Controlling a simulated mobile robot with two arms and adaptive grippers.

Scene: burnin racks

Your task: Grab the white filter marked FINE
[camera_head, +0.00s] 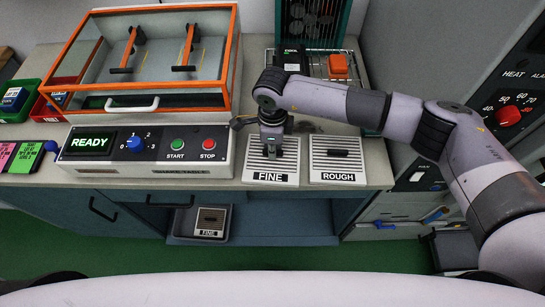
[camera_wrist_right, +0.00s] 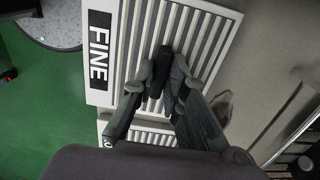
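The white filter marked FINE (camera_head: 271,177) lies flat on the counter, a slatted plate with a dark handle in its middle. It also shows in the wrist view, its FINE label to the left (camera_wrist_right: 99,50). My right gripper (camera_head: 272,148) points down over it. In the wrist view its fingers (camera_wrist_right: 162,78) are closed in on both sides of the dark handle and appear to touch it. The filter seems to rest on the counter. My left gripper is not in view.
A white filter marked ROUGH (camera_head: 339,173) lies close to the right. A darker filter marked FINE (camera_head: 208,230) sits in a tray below the counter. The READY control panel (camera_head: 145,149) stands left, with an orange-framed glass box (camera_head: 234,50) behind. A wire rack with an orange block (camera_head: 338,66) is behind.

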